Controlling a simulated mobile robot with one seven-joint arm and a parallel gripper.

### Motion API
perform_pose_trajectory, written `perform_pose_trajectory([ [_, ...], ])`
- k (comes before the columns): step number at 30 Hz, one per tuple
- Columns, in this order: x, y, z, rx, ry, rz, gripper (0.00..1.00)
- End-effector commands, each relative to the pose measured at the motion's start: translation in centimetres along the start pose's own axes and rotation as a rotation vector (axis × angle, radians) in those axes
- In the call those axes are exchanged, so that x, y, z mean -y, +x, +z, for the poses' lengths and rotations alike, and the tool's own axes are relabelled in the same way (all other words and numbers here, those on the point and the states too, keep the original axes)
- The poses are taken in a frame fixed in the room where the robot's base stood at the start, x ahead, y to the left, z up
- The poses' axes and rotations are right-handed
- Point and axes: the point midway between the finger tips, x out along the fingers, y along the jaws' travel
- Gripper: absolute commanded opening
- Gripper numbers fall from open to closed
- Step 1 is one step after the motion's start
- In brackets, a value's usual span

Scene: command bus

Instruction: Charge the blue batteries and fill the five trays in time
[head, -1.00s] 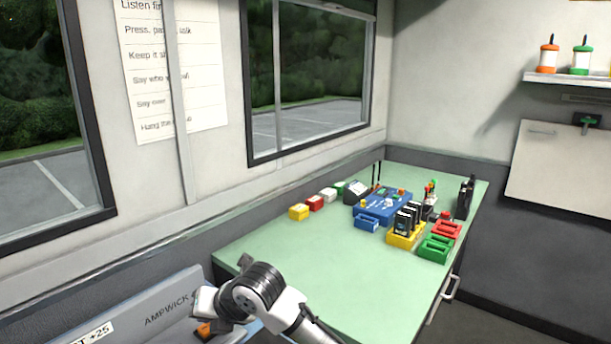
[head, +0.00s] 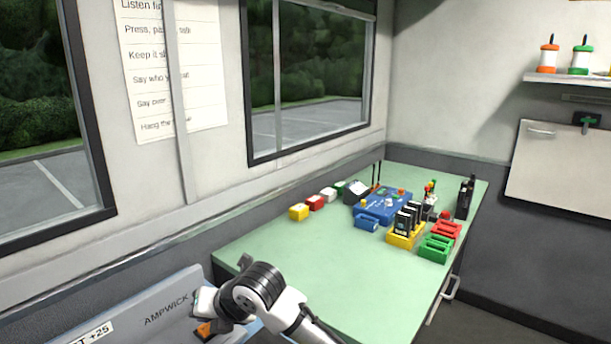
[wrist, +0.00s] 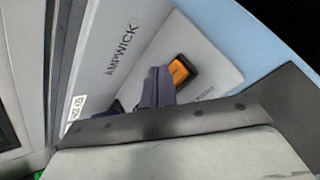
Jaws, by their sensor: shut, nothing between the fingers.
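My gripper (wrist: 158,88) is shut and empty, over the grey charger marked AMPWICK (wrist: 123,48). An orange-faced dark part (wrist: 179,71) is just beyond the fingertips; I cannot tell whether they touch it. A dark blue thing (wrist: 115,107), partly hidden, is left of the fingers. The charger also shows in the head view (head: 165,312), partly behind my arm. On the green bench, a yellow tray (head: 402,241) holds several black radios (head: 411,216). A green tray (head: 436,248), a red tray (head: 447,231) and a blue tray (head: 367,222) stand near it.
A blue case (head: 382,207) with small parts stands behind the trays. Small yellow (head: 299,212), red (head: 315,202) and white (head: 328,194) blocks line the window side. A black handset (head: 465,198) stands at the far right. The near half of the green bench (head: 310,260) is clear.

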Motion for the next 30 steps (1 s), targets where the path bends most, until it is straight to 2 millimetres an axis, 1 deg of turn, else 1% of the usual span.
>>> perform_pose_trajectory([
  [7, 0.44, 0.67, -0.49, -0.001, 0.000, 0.001, 0.00],
  [30, 0.63, 0.90, -0.66, 0.000, 0.000, 0.000, 0.00],
])
